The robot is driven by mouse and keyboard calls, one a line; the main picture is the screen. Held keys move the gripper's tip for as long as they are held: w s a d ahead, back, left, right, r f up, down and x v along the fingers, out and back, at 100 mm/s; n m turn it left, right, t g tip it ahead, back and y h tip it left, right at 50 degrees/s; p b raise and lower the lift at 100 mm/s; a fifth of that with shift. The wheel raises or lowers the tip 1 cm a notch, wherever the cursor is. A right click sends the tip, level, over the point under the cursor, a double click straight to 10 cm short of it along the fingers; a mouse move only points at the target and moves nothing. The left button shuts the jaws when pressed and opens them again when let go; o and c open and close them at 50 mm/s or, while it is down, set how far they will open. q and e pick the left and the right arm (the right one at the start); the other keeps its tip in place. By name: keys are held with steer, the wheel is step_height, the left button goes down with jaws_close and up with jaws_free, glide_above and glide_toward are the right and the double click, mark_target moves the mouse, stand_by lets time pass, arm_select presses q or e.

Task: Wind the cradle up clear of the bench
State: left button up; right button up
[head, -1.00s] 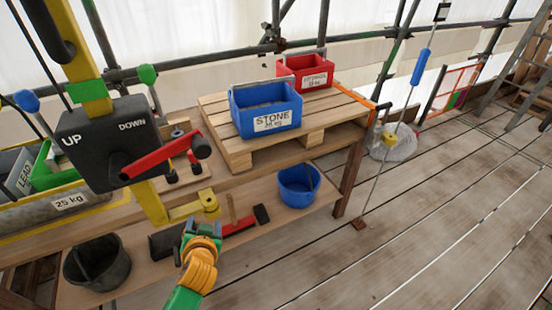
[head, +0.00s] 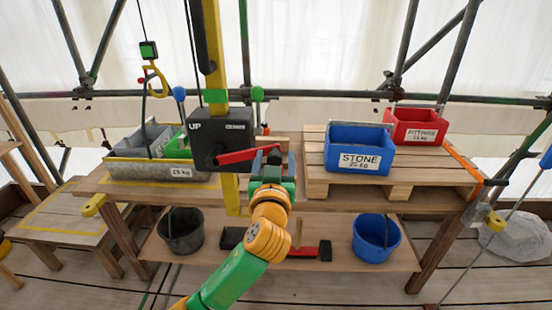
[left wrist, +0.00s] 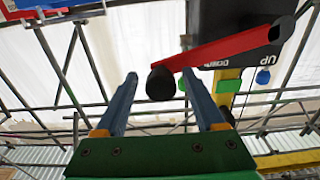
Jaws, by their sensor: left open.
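The black winch box (head: 222,138) marked UP stands on a yellow post, with a red crank (head: 245,156) on its front. My left gripper (head: 272,162) is raised at the crank's outer end. In the left wrist view its blue fingers are open (left wrist: 160,88), with the crank's black knob (left wrist: 161,84) showing between the tips; contact is not clear. The red crank arm (left wrist: 225,46) runs up right from the knob. The grey cradle (head: 150,172), labelled 25 kg, rests on the bench (head: 262,200) with a green crate (head: 177,147) in it. My right gripper is not in view.
A blue STONE crate (head: 358,148) and a red crate (head: 415,127) sit on a pallet (head: 330,187) to the right. A yellow hook (head: 157,82) hangs above the cradle. Two buckets and a red-headed tool (head: 300,252) lie on the lower shelf.

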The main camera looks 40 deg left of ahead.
arm_select(q)
steer(key=shift+w+a+f, duration=0.15)
steer(key=c, duration=0.6)
jaws_close()
stand_by(0.5)
